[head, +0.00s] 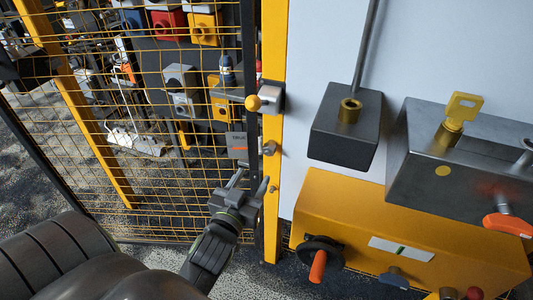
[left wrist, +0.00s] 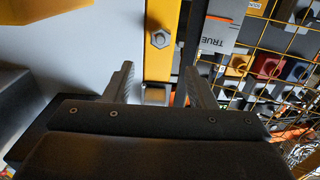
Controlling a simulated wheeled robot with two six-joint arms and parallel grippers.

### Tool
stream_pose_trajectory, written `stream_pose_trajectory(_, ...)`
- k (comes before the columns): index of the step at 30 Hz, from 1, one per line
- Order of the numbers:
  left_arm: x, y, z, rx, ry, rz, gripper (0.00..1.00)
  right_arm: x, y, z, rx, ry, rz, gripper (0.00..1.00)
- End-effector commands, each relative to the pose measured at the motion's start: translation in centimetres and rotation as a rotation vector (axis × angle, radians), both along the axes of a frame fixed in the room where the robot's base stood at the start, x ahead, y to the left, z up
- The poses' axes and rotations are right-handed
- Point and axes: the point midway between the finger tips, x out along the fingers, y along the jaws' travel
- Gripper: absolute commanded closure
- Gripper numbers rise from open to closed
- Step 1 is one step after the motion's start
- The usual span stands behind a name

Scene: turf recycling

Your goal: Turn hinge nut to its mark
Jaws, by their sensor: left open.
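The hinge nut (head: 269,148), a small grey metal hex nut, sits on the yellow post (head: 271,220) beside the mesh gate. It also shows in the left wrist view (left wrist: 161,39), straight ahead of the fingers. My left gripper (head: 250,182) is open and empty, a little below the nut in the head view. In the left wrist view its two fingers (left wrist: 158,85) stand apart on either side of the post, short of the nut. I cannot make out a mark for the nut. My right gripper is not in view.
Dark boxes, a yellow key (head: 461,108) and a yellow cabinet (head: 350,210) are at right.

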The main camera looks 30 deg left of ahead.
Motion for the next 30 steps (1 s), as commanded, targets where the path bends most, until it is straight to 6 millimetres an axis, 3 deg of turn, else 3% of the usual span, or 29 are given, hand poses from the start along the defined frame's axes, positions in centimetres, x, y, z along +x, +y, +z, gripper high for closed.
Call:
stream_pose_trajectory(16, 8.9, 2.1, 0.0, 0.002, -0.001, -0.001, 0.49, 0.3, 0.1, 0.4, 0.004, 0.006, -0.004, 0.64)
stream_pose_trajectory(21, 10.3, 2.5, 0.0, 0.001, 0.000, 0.000, 0.49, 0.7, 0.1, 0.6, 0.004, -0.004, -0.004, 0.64)
stream_pose_trajectory(30, 10.6, 2.6, 0.0, 0.000, 0.001, 0.000, 0.49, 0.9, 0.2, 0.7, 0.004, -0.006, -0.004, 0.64)
